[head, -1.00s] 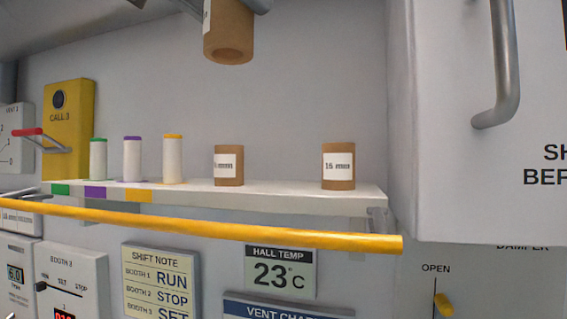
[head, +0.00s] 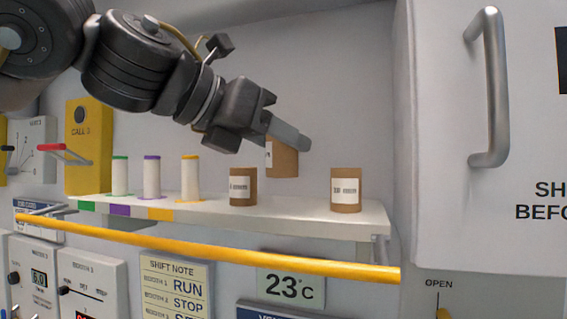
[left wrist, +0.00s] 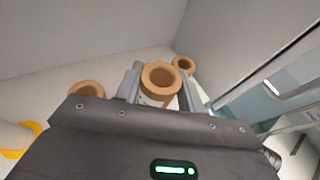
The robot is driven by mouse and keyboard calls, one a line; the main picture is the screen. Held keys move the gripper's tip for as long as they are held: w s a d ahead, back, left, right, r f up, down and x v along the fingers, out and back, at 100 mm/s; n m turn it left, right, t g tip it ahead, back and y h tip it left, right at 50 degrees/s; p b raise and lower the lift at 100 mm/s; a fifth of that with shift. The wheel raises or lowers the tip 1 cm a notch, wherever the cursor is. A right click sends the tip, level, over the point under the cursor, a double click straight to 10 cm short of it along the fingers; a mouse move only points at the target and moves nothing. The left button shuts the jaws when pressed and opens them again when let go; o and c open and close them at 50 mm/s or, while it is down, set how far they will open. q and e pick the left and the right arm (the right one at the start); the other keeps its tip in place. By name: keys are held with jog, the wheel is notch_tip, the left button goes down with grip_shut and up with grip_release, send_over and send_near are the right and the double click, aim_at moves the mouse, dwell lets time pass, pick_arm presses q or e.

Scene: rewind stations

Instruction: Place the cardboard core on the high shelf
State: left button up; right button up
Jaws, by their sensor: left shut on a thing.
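My left gripper (head: 290,138) reaches in from the left and is shut on a brown cardboard core (head: 284,160). The core is upright, with its bottom seeming a little above the high shelf (head: 310,219). In the left wrist view the held core (left wrist: 160,78) shows its open end between the two fingers. Two labelled cores stand on the shelf, a left one (head: 243,187) and a right one (head: 345,190), and the held core is between them in the picture. My right gripper is not in view.
Three white spools with green (head: 120,176), purple (head: 152,177) and yellow (head: 191,178) tops stand on the shelf's left part. A yellow rail (head: 250,260) runs along the front. A white cabinet with a handle (head: 490,90) borders the right.

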aim_at(267, 167)
pick_arm(q)
jog(key=shift+w+f, duration=0.25)
jog(key=shift+w, duration=0.15)
jog(key=f, duration=0.3)
jog(key=shift+w+d+f+p, duration=0.1)
jog(key=shift+w+d+p, duration=0.1)
jog(key=shift+w+p, duration=0.15)
jog(key=shift+a+f, duration=0.1)
jog(key=shift+f, duration=0.25)
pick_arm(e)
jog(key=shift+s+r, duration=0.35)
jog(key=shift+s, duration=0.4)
pick_arm(q)
jog(key=shift+f, duration=0.1)
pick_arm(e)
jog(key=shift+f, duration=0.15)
pick_arm(q)
jog(key=shift+s+f, duration=0.1)
jog(key=shift+f, duration=0.05)
jog(key=o, duration=0.9)
jog(key=shift+o, duration=0.2)
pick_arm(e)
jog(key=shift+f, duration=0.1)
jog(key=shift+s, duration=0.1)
